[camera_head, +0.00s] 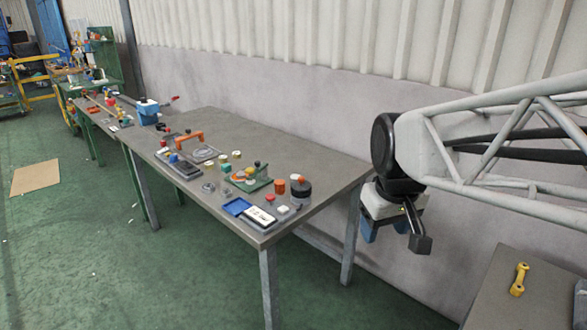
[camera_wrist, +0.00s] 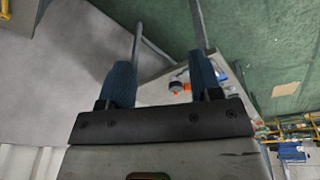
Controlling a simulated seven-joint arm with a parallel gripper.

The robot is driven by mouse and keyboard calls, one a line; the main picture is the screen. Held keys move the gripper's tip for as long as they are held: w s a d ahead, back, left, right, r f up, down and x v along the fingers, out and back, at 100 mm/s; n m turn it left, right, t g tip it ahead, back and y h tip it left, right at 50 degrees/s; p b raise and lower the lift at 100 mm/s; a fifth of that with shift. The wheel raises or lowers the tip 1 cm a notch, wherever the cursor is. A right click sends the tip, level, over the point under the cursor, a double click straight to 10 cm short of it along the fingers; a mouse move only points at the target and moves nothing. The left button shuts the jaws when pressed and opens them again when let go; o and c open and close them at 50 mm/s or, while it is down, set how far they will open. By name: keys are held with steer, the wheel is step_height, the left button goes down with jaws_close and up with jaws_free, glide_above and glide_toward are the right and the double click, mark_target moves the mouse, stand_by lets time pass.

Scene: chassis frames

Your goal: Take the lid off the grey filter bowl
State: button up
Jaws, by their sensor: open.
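A dark grey, round, squat thing (camera_head: 301,189) stands near the right end of the long table. It may be the filter bowl with its lid, but it is too small to tell the lid from the bowl. An orange cylinder (camera_head: 280,186) stands close to its left. My gripper (camera_head: 386,231) hangs beyond the table's right end, well apart from the dark thing. In the wrist view its two blue fingers (camera_wrist: 160,78) are spread with nothing between them.
The long grey table (camera_head: 231,126) stands along the wall. Near the dark thing are a blue tray (camera_head: 237,206), a green stand (camera_head: 249,183) and several small parts. An orange handle (camera_head: 188,138) lies farther left. A second table (camera_head: 541,300) at lower right bears a yellow handle (camera_head: 519,279).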

steer(key=w+a+r+n, duration=0.2)
steer(key=w+n, duration=0.2)
steer(key=w, duration=1.2)
steer(key=n+g, duration=0.2)
steer(key=n, duration=0.9)
glide_above(301, 178)
steer(key=f, duration=1.7)
steer(key=shift+s+d, duration=0.15)
steer(key=shift+s, duration=0.2)
steer(key=shift+w+f, duration=0.2)
steer(key=shift+w, duration=0.15)
steer(key=shift+f, duration=1.3)
